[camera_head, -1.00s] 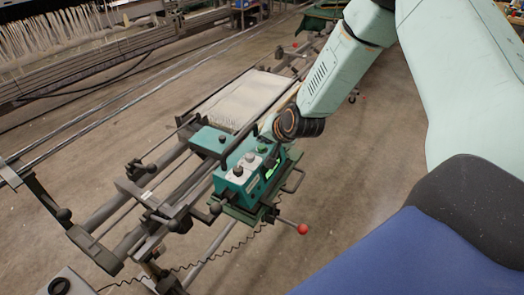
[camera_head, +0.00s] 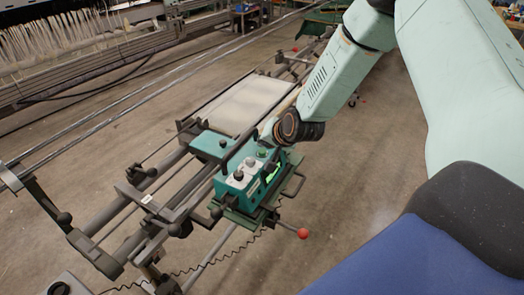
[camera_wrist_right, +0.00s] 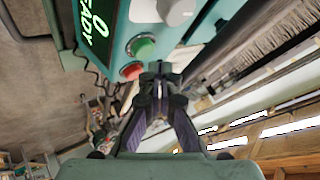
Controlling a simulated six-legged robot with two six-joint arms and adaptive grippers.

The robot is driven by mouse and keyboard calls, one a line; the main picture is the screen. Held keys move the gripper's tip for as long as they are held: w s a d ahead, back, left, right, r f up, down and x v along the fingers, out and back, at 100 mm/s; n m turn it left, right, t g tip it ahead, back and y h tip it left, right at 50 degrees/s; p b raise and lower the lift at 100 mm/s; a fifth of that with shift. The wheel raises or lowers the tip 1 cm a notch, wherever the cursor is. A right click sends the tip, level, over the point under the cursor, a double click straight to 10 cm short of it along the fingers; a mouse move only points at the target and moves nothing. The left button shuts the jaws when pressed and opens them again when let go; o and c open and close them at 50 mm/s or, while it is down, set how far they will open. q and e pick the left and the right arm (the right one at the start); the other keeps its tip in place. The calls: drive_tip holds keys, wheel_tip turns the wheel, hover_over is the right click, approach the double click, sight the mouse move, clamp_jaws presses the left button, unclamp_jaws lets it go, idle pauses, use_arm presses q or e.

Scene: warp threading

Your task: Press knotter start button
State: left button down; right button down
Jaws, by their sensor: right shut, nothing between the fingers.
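The knotter (camera_head: 236,189) is a teal box on a long frame in the head view, with pale knobs on top and a lit green display on its side. In the right wrist view its panel shows a green button (camera_wrist_right: 141,46), a red button (camera_wrist_right: 131,70), a grey knob (camera_wrist_right: 175,10) and a green-lettered display (camera_wrist_right: 98,22) that seems to read READY. My right gripper (camera_wrist_right: 157,72) is shut and empty, its tips close to the two buttons. I cannot tell whether they touch. In the head view its fingers are largely hidden behind the wrist. My left gripper is out of view.
The knotter rides on long rails (camera_head: 105,208), with a pale flat sheet (camera_head: 247,104) behind it. A red-ended lever (camera_head: 303,233) sticks out at front right. A coiled cable hangs below. Bare floor (camera_head: 365,175) lies to the right.

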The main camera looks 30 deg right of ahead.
idle(0.3)
drive_tip(key=shift+s+a+f+b, duration=0.1)
drive_tip(key=shift+s+f+b, duration=0.05)
drive_tip(key=shift+f+b, duration=0.2)
idle(0.4)
